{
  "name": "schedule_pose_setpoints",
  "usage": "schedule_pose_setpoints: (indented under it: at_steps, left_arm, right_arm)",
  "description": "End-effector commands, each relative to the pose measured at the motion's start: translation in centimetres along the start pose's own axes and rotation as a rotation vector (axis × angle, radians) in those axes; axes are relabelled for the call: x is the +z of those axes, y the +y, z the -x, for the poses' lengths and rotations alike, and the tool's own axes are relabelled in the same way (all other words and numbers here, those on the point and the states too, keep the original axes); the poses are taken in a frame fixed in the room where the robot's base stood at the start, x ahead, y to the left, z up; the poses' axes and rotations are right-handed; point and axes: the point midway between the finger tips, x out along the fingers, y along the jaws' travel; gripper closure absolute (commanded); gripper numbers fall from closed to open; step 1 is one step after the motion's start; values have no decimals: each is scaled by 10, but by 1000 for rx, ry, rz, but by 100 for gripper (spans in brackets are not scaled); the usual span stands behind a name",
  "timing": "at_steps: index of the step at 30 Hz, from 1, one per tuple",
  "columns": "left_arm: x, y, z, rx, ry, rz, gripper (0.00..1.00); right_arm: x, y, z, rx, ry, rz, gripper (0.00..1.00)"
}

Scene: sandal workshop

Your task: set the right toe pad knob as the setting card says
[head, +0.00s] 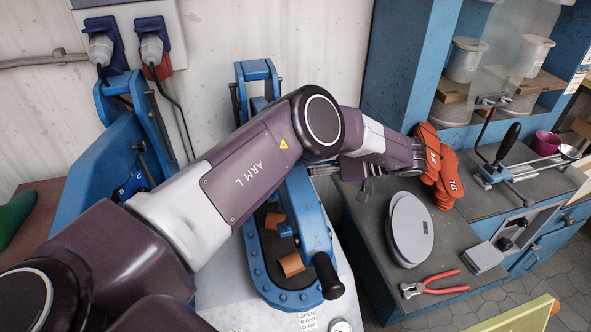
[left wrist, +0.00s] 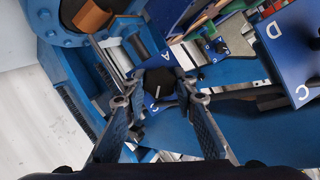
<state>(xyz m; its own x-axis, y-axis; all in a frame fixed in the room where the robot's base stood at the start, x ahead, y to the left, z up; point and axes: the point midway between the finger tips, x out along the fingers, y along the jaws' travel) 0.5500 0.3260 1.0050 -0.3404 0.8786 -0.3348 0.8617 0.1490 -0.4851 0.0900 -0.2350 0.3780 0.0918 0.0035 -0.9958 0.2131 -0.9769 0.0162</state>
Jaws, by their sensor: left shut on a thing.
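In the left wrist view my left gripper (left wrist: 160,98) is shut on a black knob (left wrist: 158,79), with a finger on each side of it. A pale mark shows on the knob; I cannot tell which letter it points to. The blue plate around the knob shows an A above it and a C below it; other letters are hidden. In the head view my left arm hides the knob, and only parts of the gripper show. A white card (head: 307,320) by the press reads "OPEN RIGHT CLAMP". My right gripper is in neither view.
A blue press (head: 258,285) with orange-brown pieces stands beside the gripper. A second lettered blue plate (left wrist: 291,45) is at the right of the wrist view. The grey bench (head: 370,270) holds grey discs (head: 409,228), red pliers (head: 435,285) and orange shapes (head: 440,175).

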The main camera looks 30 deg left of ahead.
Motion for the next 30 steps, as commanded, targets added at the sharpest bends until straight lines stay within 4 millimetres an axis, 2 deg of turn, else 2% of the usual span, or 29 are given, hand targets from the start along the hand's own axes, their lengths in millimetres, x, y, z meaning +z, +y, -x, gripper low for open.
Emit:
schedule_pose_setpoints:
  at_steps: [15, 16, 20, 30]
  left_arm:
    - [1, 0, 0, -5, 0, -17, 99]
    - [1, 0, 0, -5, 0, -17, 71]
    - [1, 0, 0, -6, 0, -16, 57]
    - [0, 0, 0, -3, 0, -9, 56]
  right_arm:
    - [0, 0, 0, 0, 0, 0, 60]
    - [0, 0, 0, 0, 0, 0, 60]
    - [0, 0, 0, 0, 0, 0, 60]
    - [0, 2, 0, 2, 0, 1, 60]
